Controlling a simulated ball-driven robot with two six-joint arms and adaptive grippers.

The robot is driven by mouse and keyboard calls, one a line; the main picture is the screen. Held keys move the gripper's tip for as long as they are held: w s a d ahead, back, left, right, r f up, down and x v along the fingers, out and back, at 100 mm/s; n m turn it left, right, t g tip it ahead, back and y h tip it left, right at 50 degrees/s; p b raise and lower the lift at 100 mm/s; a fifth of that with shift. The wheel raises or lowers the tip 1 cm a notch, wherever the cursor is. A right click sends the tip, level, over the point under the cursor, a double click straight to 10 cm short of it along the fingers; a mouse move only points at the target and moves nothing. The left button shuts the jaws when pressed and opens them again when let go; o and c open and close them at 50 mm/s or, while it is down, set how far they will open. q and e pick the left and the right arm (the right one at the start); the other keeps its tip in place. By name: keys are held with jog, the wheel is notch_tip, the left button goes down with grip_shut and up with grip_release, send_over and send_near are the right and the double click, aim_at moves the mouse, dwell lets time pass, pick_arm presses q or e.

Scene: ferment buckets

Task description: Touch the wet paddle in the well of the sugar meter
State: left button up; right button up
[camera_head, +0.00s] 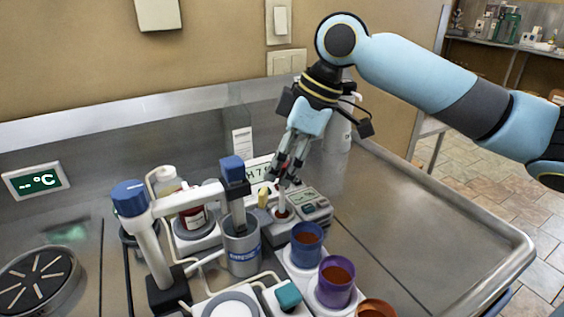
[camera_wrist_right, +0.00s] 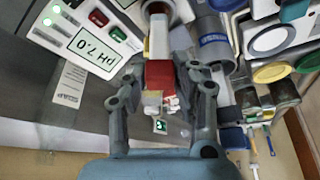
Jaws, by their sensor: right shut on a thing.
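My right gripper (camera_head: 284,178) points down over the bench and is shut on a slim paddle with a red grip and a pale shaft. In the right wrist view the red grip (camera_wrist_right: 159,75) sits between the fingers (camera_wrist_right: 159,88), and the pale shaft (camera_wrist_right: 158,40) runs toward a red-rimmed round spot. The red-rimmed well (camera_head: 283,213) lies right under the paddle. I cannot tell whether the paddle tip touches it. My left gripper is not in view.
A pH meter (camera_head: 258,170) stands behind; its display reads 7.0 in the wrist view (camera_wrist_right: 95,52). A grey beaker (camera_head: 241,250) under a blue-capped stand is at left. Blue (camera_head: 306,246) and purple (camera_head: 335,283) cups are in front. The steel bench (camera_head: 420,235) at right is clear.

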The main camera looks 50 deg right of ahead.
jog(key=shift+f, duration=0.5)
dwell(1.0)
jog(key=shift+r, duration=0.1)
dwell(0.4)
notch_tip(320, 180, up, 6)
jog(key=p, duration=0.7)
dwell(0.3)
